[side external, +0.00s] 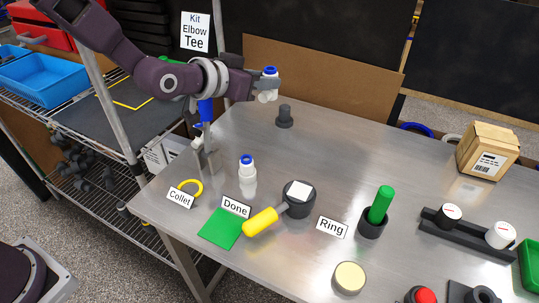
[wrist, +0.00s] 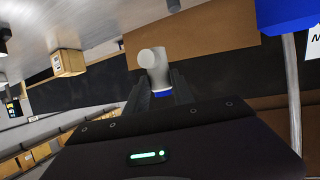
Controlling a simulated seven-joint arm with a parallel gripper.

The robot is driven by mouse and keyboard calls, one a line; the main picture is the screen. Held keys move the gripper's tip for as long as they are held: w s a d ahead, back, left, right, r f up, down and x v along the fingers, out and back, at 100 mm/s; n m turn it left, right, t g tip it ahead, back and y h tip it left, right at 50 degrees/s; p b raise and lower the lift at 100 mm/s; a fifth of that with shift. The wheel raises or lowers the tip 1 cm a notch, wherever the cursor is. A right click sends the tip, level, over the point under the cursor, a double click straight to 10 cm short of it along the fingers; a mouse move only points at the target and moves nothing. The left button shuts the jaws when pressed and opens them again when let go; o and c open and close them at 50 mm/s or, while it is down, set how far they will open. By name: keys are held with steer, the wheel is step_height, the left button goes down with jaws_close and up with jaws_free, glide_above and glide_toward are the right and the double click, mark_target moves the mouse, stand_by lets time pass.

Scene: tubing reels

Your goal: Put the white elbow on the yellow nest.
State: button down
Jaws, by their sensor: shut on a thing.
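My gripper (side external: 256,84) is raised above the back left of the table, shut on a white elbow (side external: 268,95) with a blue collar. In the wrist view the elbow (wrist: 153,60) sticks out past the fingers, its round end facing the camera and its blue collar between the fingertips. Several yellow things show in the side view: a pale yellow round pad (side external: 349,276) at the front, a yellow ring (side external: 190,181) by the Collet label, and a yellow outline (side external: 133,94) on the shelf mat. I cannot tell which is the nest.
A white fitting with a blue top (side external: 247,170) stands on the table below my gripper. A dark peg (side external: 284,118) stands behind it. A green rod (side external: 381,204) and a cardboard box (side external: 487,150) are to the right.

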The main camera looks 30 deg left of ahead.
step_height(320, 180, down, 18)
steer(key=shift+r, duration=0.2)
steer(key=shift+f, duration=0.1)
steer(key=shift+f, duration=0.1)
steer(key=c, duration=1.1)
jaws_free()
steer(key=shift+o, duration=0.5)
steer(key=v, duration=0.7)
steer(key=shift+s+d, duration=0.15)
steer(key=shift+s, duration=0.05)
